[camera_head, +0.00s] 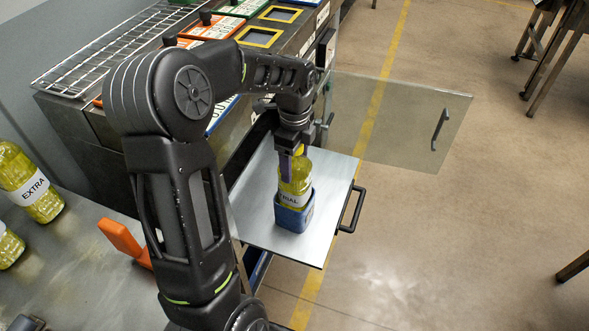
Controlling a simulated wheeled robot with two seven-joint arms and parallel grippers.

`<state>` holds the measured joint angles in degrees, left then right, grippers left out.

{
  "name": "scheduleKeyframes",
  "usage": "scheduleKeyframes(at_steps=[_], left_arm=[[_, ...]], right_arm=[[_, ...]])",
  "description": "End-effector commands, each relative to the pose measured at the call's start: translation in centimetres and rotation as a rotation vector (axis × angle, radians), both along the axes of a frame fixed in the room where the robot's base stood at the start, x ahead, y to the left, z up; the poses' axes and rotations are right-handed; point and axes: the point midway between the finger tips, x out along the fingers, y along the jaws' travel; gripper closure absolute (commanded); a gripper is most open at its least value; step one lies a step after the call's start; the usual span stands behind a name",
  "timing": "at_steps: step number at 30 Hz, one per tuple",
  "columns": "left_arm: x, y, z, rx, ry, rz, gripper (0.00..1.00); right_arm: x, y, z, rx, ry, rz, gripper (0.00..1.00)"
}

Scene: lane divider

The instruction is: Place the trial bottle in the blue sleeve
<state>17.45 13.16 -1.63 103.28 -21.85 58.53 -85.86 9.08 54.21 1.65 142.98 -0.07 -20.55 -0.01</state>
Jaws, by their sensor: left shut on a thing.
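The trial bottle (292,197), yellow with a white label reading "TRIAL", stands upright with its lower part inside the blue sleeve (295,219). The sleeve sits on a grey metal shelf (258,228) that sticks out from the cabinet. My left gripper (292,158) points down from above and is shut on the upper part of the bottle. The sleeve hides the bottle's base, so I cannot tell whether it touches the bottom. My right gripper is not in view.
A clear door panel (398,125) with a black handle stands open behind the shelf. Yellow "EXTRA" bottles (28,183) and an orange object (124,238) are on the left table. A wire rack (115,52) and coloured framed panels lie on the cabinet top.

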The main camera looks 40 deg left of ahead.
Motion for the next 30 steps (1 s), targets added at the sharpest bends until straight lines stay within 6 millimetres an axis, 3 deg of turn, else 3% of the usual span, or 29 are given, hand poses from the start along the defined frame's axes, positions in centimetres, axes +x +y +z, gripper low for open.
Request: scheduleKeyframes(at_steps=[7,20,21,28,30], left_arm=[[0.0,0.0,-3.1,0.000,0.000,0.001,1.00],[0.0,0.0,-3.6,0.000,-0.001,0.000,1.00],[-0.1,0.0,-3.7,0.000,0.002,0.000,0.25],[-0.1,0.0,-3.6,0.000,0.002,0.000,0.06],[-0.1,0.0,-3.6,0.000,0.002,0.000,0.06]], right_arm=[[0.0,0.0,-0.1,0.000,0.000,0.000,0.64],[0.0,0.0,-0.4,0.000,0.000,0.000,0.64],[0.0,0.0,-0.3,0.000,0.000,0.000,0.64],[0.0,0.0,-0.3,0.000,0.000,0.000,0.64],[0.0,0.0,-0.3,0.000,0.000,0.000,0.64]])
